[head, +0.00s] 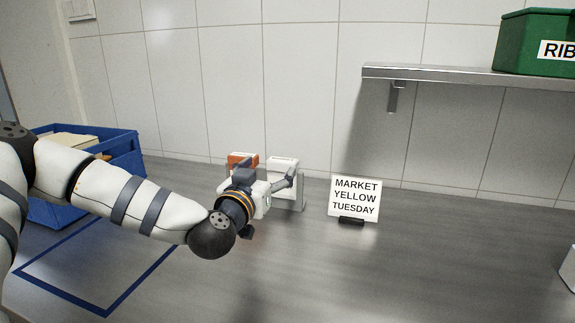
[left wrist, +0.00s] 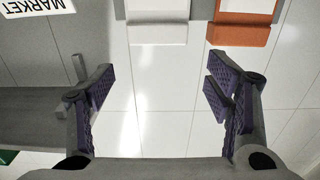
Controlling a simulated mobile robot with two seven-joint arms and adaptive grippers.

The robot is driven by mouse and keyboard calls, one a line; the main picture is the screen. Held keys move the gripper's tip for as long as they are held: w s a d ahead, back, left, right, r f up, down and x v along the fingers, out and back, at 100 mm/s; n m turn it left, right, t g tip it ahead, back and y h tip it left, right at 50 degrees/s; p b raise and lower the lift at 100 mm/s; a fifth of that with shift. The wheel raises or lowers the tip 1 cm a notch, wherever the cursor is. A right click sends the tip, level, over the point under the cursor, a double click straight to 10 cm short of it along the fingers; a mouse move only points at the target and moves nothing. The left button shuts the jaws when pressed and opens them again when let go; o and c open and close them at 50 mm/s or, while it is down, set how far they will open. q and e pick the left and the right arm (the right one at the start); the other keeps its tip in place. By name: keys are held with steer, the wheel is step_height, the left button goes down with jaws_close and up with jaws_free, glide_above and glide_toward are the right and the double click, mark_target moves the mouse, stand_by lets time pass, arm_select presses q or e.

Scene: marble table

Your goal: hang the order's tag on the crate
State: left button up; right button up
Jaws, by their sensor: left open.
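An order card (head: 355,197) reading MARKET YELLOW TUESDAY stands on the table; its edge shows upside down in the left wrist view (left wrist: 38,6). An orange piece (head: 242,160) and a white piece (head: 283,163) sit side by side on a small stand (head: 302,192), probably tags. The left wrist view also shows the white piece (left wrist: 157,33) and the orange one (left wrist: 240,33). My left gripper (head: 268,183) is open and empty in front of them, partly hiding the stand. A blue crate (head: 125,152) stands at the left, partly behind my arm. My right gripper is out of view.
A green crate (head: 538,42) with a cut-off label starting RIB stands on a wall shelf (head: 460,77) at the upper right. A blue outlined square (head: 65,292) marks the table (head: 400,270) at the front left. The table's middle and right are mostly clear.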

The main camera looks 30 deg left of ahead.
mark_target(280, 166)
arm_select(q)
steer(key=x, duration=0.3)
steer(key=f+b+x, duration=0.1)
steer(key=x, duration=0.1)
steer(key=b+x, duration=0.1)
steer(key=x, duration=0.2)
steer(key=shift+w+d+f, duration=0.1)
steer(key=shift+w+f, duration=0.2)
steer(key=shift+f, duration=0.1)
steer(key=shift+w+r, duration=0.2)
steer(key=shift+w, duration=0.05)
steer(key=shift+r, duration=0.2)
steer(key=c, duration=0.8)
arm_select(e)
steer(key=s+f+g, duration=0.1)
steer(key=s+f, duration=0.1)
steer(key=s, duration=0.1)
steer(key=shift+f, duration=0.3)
